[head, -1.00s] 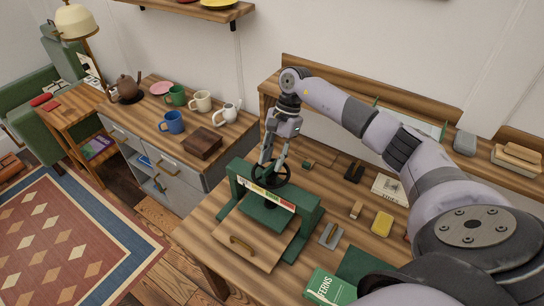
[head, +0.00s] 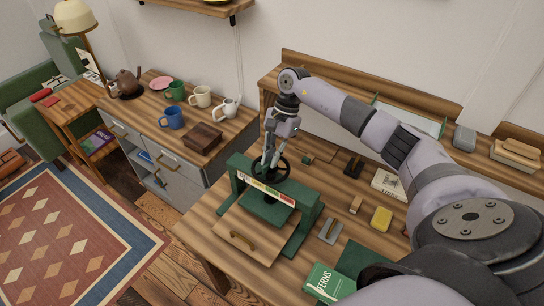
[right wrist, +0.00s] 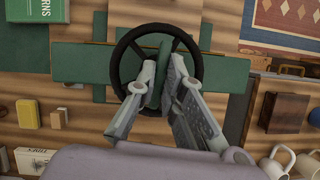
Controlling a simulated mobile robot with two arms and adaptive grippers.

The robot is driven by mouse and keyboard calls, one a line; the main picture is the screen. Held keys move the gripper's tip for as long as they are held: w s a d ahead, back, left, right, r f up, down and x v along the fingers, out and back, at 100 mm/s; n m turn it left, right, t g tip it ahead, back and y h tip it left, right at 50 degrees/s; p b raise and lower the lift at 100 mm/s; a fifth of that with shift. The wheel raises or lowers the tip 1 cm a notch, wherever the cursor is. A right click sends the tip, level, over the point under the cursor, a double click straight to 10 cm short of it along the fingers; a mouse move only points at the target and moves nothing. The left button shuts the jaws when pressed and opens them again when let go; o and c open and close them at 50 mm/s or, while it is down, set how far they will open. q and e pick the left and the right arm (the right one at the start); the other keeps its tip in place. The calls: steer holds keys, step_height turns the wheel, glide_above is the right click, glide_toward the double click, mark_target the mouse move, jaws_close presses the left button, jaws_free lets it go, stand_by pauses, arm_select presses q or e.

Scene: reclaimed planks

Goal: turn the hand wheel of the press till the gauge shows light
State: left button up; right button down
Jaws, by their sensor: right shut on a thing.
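The green press (head: 310,200) stands on the wooden workbench. Its black hand wheel (head: 286,172) sits on top, and the wheel's dark rim and spokes show from above in the right wrist view (right wrist: 121,52). A gauge strip (head: 265,190) with white, yellow, red and green parts runs along the press's front beam; its reading is too small to tell. My right gripper (head: 270,163) reaches down onto the wheel. In the right wrist view its fingers (right wrist: 163,82) are closed on the wheel's middle, at a green hub piece. My left gripper is not in view.
A green book (head: 328,284), a yellow block (head: 381,218), a grey U-shaped piece (head: 330,231) and a pale book (head: 388,184) lie right of the press. A side cabinet at left holds mugs (head: 171,118), a teapot (head: 128,82) and a brown box (head: 202,138).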

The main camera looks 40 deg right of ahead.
stand_by(0.3)
steer(key=shift+f+m+t+b, duration=0.15)
steer(key=shift+m+t+b, duration=0.15)
steer(key=shift+m+b, duration=0.35)
steer(key=shift+s+m+t+b, duration=0.15)
steer(key=shift+m+t+b, duration=0.25)
steer(key=shift+m+b, duration=0.65)
steer(key=shift+m+t+b, duration=0.8)
steer(key=shift+m+b, duration=0.5)
steer(key=shift+m, duration=0.7)
steer(key=shift+m, duration=0.3)
steer(key=shift+r, duration=0.2)
steer(key=c, duration=1.7)
jaws_free()
